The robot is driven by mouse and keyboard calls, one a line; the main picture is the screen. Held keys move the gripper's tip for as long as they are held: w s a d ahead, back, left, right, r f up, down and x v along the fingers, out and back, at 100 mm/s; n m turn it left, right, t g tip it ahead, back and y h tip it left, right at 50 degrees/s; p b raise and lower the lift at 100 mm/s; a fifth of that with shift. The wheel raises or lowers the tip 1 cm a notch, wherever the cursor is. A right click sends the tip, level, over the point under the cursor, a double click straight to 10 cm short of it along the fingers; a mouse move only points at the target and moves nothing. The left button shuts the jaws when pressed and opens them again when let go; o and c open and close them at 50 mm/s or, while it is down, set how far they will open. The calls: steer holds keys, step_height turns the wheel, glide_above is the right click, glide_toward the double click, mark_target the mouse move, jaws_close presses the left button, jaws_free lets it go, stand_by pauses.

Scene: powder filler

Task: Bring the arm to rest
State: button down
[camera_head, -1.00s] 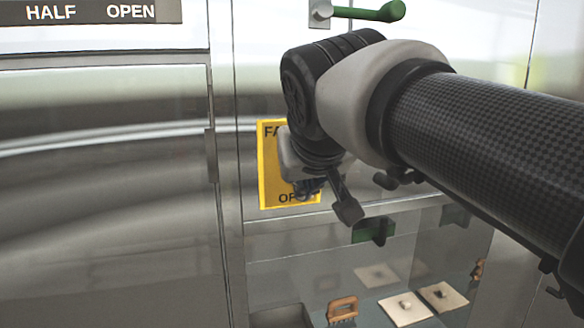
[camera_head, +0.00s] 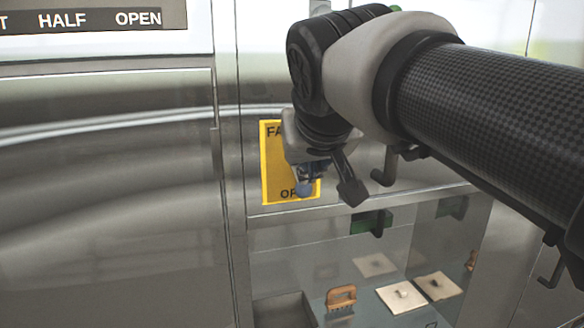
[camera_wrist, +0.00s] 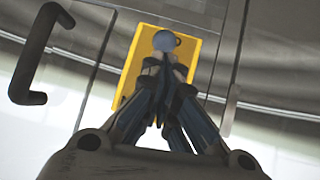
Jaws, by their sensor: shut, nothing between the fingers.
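My gripper (camera_head: 304,188) hangs at the end of my arm in front of the steel machine front, over the lower part of a yellow sign (camera_head: 273,168). In the wrist view my gripper (camera_wrist: 164,42) is shut, its fingers drawn together to a point with nothing between them. The yellow sign (camera_wrist: 195,50) stands behind the fingertips there. The arm and gripper hide part of the sign's lettering. I cannot tell how far the fingertips are from the sign.
Below is a clear-walled compartment with a wooden-handled brush (camera_head: 341,297) and two pale square plates (camera_head: 401,297) (camera_head: 438,285). Green brackets (camera_head: 371,222) sit on its upper edge. A dark handle (camera_wrist: 40,55) shows at left in the wrist view. A label strip (camera_head: 95,18) is at the upper left.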

steer(key=s+a+f+v, duration=0.1)
steer(key=v, duration=1)
steer(key=s+d+f+g+b, duration=0.2)
steer(key=s+f+b, duration=0.3)
steer(key=f, duration=1.2)
steer(key=s+d+f+m+g+b, duration=0.1)
steer(key=s+d+f+b, duration=0.4)
steer(key=f, duration=1.2)
steer(key=s+d+f+m+g+b, duration=0.1)
steer(key=s+d+f+b, duration=0.3)
steer(key=f+b, duration=0.5)
step_height(320, 180, down, 9)
steer(key=shift+s+d+f+g+h, duration=0.1)
steer(key=shift+s+d+g+h, duration=0.25)
steer(key=shift+s+g, duration=0.7)
steer(key=shift+s, duration=0.15)
